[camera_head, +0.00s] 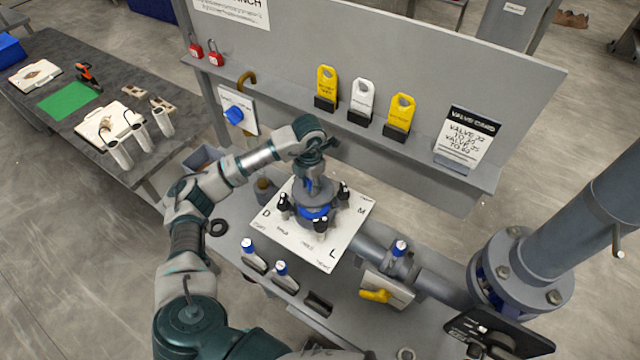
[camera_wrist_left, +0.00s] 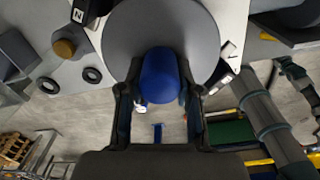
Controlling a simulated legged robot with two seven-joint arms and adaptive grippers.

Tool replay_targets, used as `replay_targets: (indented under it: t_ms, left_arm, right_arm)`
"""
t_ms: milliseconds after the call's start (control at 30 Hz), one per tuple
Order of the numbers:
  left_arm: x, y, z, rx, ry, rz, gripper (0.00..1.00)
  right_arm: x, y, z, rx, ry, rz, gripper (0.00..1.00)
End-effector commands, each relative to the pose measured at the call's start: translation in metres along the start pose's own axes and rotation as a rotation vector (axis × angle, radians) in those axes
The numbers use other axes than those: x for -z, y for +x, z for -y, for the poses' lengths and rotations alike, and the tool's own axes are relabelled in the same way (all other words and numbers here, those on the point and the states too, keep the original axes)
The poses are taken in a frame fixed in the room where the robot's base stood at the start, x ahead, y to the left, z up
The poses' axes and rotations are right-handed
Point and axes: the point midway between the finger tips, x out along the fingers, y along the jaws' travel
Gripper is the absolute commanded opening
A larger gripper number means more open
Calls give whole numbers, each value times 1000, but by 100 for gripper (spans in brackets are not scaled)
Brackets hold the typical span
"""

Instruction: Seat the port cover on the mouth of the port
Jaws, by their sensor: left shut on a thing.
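The port cover (camera_wrist_left: 200,30) is a grey disc with a blue knob (camera_wrist_left: 160,76) standing from its middle. My left gripper (camera_wrist_left: 160,105) is shut on this knob, one finger on each side. In the head view the left gripper (camera_head: 314,172) points down over the white lettered plate, with the grey cover (camera_head: 314,194) beneath it. A blue ring (camera_head: 314,213) of the port shows just under the cover. The port's mouth is hidden, and I cannot tell whether the cover touches it. Several black-topped clamps (camera_head: 321,224) stand around the port.
The white plate (camera_head: 272,238) lies around the port. Blue-topped pieces (camera_head: 281,270) stand in front of it. A pipe with a yellow-handled valve (camera_head: 376,295) runs right to a large flange (camera_head: 522,272). A grey panel with a shelf holding tags (camera_head: 361,95) stands behind.

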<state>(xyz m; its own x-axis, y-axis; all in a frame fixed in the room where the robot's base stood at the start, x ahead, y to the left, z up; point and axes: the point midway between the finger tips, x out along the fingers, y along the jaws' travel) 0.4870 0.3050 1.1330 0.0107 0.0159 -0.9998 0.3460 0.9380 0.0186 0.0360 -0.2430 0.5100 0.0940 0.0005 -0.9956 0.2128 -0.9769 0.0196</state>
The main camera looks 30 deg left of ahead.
Motion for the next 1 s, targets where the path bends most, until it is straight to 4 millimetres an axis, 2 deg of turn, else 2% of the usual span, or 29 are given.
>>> replay_targets:
  t_ms: [600, 1000]
  left_arm:
    - [-1, 62, 2, 0, 1, 1, 0]
    - [-1, 64, 2, 0, 1, 1, 0]
  right_arm:
    - [-8, 38, 2, 1, 0, 6, 40]
    - [-8, 39, 2, 2, 0, 7, 40]
